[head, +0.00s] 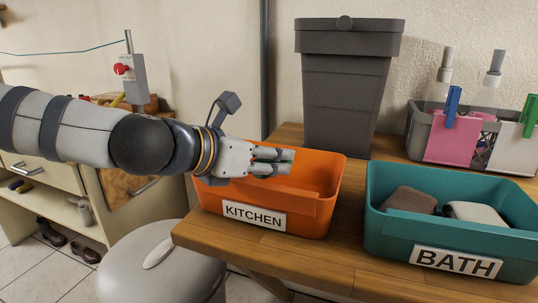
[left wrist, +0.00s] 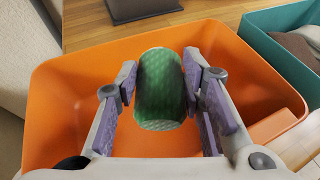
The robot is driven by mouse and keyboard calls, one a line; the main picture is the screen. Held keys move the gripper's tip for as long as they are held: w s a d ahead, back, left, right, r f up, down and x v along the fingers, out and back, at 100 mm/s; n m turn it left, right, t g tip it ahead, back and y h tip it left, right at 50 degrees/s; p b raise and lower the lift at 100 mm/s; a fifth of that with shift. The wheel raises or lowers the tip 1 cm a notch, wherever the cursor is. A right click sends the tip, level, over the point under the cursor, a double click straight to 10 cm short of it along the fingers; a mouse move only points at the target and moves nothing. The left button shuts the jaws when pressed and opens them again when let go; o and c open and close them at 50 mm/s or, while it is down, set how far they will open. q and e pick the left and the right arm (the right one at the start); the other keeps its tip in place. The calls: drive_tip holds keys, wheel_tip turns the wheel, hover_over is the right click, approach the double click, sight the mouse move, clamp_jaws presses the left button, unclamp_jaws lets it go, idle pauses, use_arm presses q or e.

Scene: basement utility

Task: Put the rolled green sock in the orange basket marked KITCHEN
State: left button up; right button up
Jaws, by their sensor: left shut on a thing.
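The rolled green sock (left wrist: 160,90) is between the purple finger pads of my left gripper, in the left wrist view. My left gripper (head: 274,160) is shut on it and holds it over the orange basket marked KITCHEN (head: 307,207). In the head view the fingers hide nearly all of the sock. In the left wrist view the basket (left wrist: 62,100) spreads around and below the sock, and no other thing shows in its visible part. My right gripper is in neither view.
A teal basket marked BATH (head: 388,232) with folded cloths stands right of the orange one on the wooden table (head: 262,256). A grey lidded bin (head: 345,95) and a caddy with bottles (head: 417,135) stand behind. A round grey stool (head: 165,275) is in front.

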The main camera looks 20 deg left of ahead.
use_arm(q)
drive_tip(key=shift+f, duration=0.5)
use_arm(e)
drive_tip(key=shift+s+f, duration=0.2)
use_arm(q)
drive_tip(key=o, duration=0.9)
drive_tip(key=shift+o, duration=0.2)
drive_tip(key=shift+r, duration=0.25)
drive_tip(key=r+p+v, duration=0.1)
drive_tip(key=v, duration=1.1)
drive_tip(key=shift+p, duration=0.3)
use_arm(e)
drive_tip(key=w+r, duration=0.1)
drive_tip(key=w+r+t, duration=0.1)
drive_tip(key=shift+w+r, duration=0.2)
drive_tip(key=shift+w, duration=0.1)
